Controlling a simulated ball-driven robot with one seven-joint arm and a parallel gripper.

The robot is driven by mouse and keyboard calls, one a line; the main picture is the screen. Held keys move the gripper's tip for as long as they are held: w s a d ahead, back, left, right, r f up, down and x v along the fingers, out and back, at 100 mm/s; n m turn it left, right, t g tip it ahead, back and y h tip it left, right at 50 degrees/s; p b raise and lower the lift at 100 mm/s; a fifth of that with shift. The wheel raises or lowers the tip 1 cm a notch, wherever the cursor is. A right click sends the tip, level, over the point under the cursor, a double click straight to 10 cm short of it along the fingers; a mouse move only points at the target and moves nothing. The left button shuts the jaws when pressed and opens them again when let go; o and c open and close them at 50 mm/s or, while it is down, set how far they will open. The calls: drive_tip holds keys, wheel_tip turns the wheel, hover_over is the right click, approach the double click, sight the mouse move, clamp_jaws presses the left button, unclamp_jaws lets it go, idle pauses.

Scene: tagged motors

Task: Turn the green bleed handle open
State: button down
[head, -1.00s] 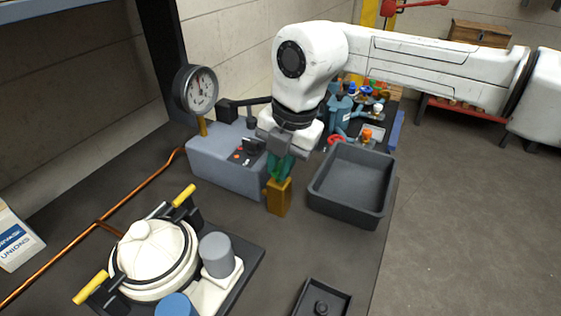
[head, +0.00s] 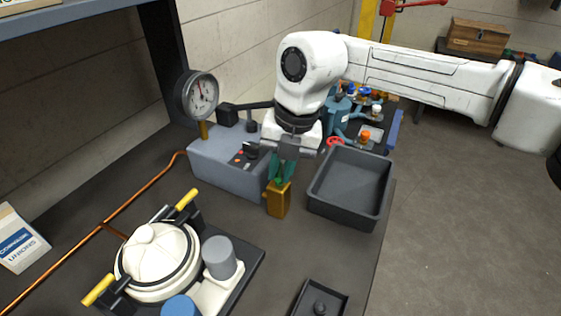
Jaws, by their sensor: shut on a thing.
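The green bleed handle (head: 281,178) sits on top of a small brass block (head: 279,200) that stands on the dark bench. My gripper (head: 284,170) points down from above the block. It is shut on the green handle, whose green parts show between and below the fingers. The exact angle of the handle is partly hidden by the fingers.
A grey-blue box (head: 222,165) with switches and a pressure gauge (head: 200,95) stands to the left. An empty dark bin (head: 350,186) is close on the right. A white lidded pot (head: 155,258) with yellow handles is at front left. A copper pipe (head: 88,237) runs along the bench.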

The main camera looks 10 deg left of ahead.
drive_tip(key=n, duration=0.2)
drive_tip(key=n+p, duration=0.1)
drive_tip(key=shift+w+r+n+g, duration=0.15)
drive_tip(key=shift+r+n+g, duration=0.05)
drive_tip(key=shift+n+g, duration=0.2)
drive_tip(key=n+p, duration=0.1)
drive_tip(key=n, duration=0.2)
drive_tip(key=shift+w+n+g+p, duration=0.1)
drive_tip(key=shift+n+g+p, duration=0.2)
drive_tip(key=shift+p, duration=0.1)
drive_tip(key=n+h+p, duration=0.1)
drive_tip(key=n, duration=0.5)
drive_tip(key=shift+w+f+g, duration=0.1)
drive_tip(key=shift+w+g, duration=0.05)
drive_tip(key=shift+g, duration=0.15)
drive_tip(key=c, duration=1.1)
unclamp_jaws()
drive_tip(key=v, duration=0.7)
drive_tip(key=b+v, duration=0.1)
drive_tip(key=v, duration=0.2)
drive_tip(key=shift+w+a+r, duration=0.1)
drive_tip(key=shift+a+r, duration=0.1)
drive_tip(key=shift+r, duration=0.15)
